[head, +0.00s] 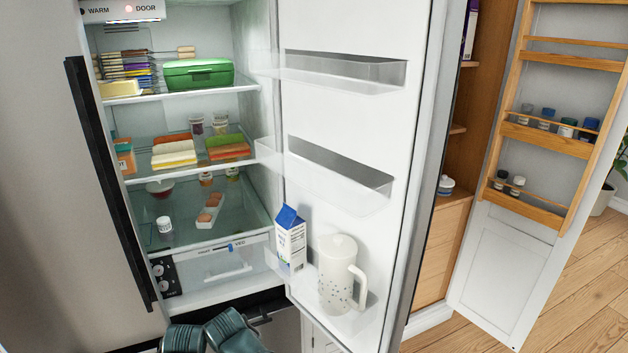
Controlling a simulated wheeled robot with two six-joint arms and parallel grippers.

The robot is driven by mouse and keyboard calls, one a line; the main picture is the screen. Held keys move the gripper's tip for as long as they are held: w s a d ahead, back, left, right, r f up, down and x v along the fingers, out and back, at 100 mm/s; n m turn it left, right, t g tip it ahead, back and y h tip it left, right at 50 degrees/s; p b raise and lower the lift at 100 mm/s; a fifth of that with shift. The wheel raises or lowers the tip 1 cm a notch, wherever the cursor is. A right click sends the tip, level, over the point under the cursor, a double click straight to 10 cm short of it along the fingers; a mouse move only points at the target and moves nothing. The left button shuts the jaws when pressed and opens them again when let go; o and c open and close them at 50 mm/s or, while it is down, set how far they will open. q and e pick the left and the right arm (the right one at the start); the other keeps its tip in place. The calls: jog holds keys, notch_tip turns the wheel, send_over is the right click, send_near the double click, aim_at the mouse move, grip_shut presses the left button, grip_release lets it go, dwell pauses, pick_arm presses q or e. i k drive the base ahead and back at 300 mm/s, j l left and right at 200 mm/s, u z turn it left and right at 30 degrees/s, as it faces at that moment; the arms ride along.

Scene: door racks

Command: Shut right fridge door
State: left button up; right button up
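The right fridge door (345,125) stands wide open on the right of the fridge, its white inner side facing me. Its clear bins (330,72) show, and the lowest holds a blue-topped milk carton (290,238) and a white pitcher (338,275). The fridge interior (205,300) is exposed to the left of the door. Dark teal finger-like parts (212,333), which look like my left gripper, show at the bottom edge, below the interior and left of the door's lower corner. They appear apart from the door. Their opening cannot be told. My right gripper is not in view.
A grey panel with a long black handle (108,185) stands left of the opening. Shelves hold a green box (198,73) and food packs. Right of the door, a wooden cupboard (455,230) has its white door (510,255) open. Wooden floor (575,310) is clear at lower right.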

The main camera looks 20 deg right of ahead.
aim_at(365, 92)
jog(key=l+u, duration=0.25)
jog(key=u, duration=0.15)
jog(key=k+l+u, duration=0.1)
jog(key=u, duration=0.3)
jog(key=k+l+u, duration=0.1)
jog(key=l+u, duration=0.3)
jog(key=k+l+u, duration=0.1)
jog(key=u, duration=0.3)
jog(key=k+l+u, duration=0.1)
jog(key=u, duration=0.3)
jog(key=k+l+u, duration=0.15)
jog(key=u, duration=0.25)
jog(key=k+u, duration=0.25)
jog(key=u, duration=0.15)
jog(key=k+l+z, duration=0.1)
jog(key=k, duration=0.2)
jog(key=k+l, duration=0.1)
jog(key=k, duration=0.25)
jog(key=k+z, duration=0.2)
jog(key=z, duration=0.25)
jog(key=k+z, duration=0.2)
jog(key=z, duration=0.2)
jog(key=k+l+z, duration=0.15)
jog(key=z, duration=0.3)
jog(key=k+l+z, duration=0.2)
jog(key=z, duration=0.2)
jog(key=l+z, duration=0.4)
jog(key=l, duration=0.3)
jog(key=i, duration=0.05)
